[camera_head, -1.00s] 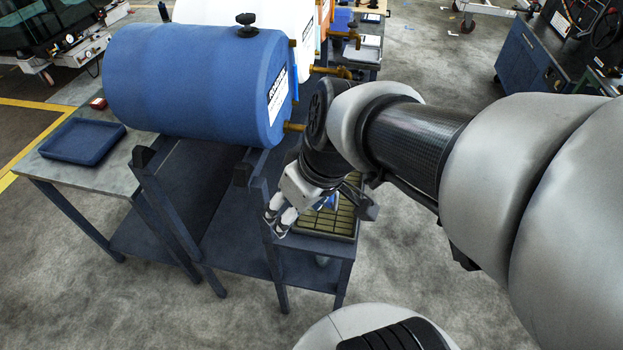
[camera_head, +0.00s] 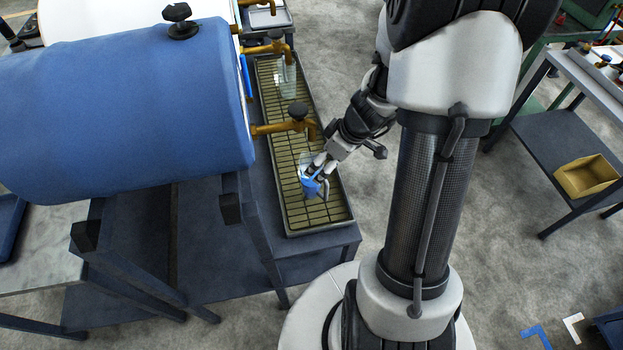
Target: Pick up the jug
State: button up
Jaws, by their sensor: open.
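A clear jug with blue contents (camera_head: 309,189) stands upright on the slatted drip tray (camera_head: 330,222), near its front end. The jug's handle points to the lower right. My gripper (camera_head: 316,172) is open at the jug's upper part, reaching in from the upper right. Its fingers overlap the rim in the picture, and I cannot tell whether they touch it. The fingers hide part of the jug's top.
A brass tap (camera_head: 290,124) on the blue tank (camera_head: 120,105) sticks out over the tray just behind the jug. Another clear vessel (camera_head: 287,78) stands farther back on the tray. A yellow bin (camera_head: 587,176) sits on a shelf at right.

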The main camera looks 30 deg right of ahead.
jog(key=b+x, duration=0.3)
jog(key=x, duration=0.7)
jog(key=shift+f, duration=0.15)
jog(key=shift+c, duration=0.3)
jog(key=c, duration=1.2)
jog(key=shift+a, duration=0.1)
jog(key=shift+c, duration=0.2)
